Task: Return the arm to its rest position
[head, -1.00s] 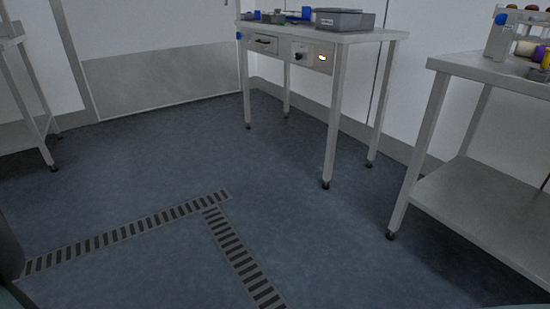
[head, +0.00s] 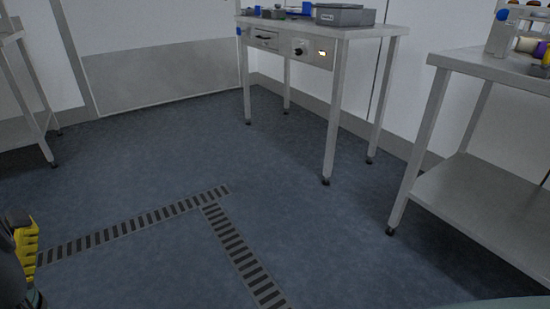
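Part of my arm (head: 12,278) shows at the lower left edge of the head view. A yellow ribbed piece, which looks like part of my gripper (head: 26,242), sticks out beside it over the floor. The rest of the gripper is cut off by the picture edge. Its fingertips cannot be made out, and I cannot tell whether it is open or shut. Nothing is seen held in it.
A steel table (head: 375,34) with a drawer, a control panel and a grey box (head: 345,15) stands at the back. Another table (head: 490,62) with a rack is at the right, and a third (head: 10,38) at the left edge. The blue floor (head: 270,180) between is clear, with flush drain grates (head: 130,225).

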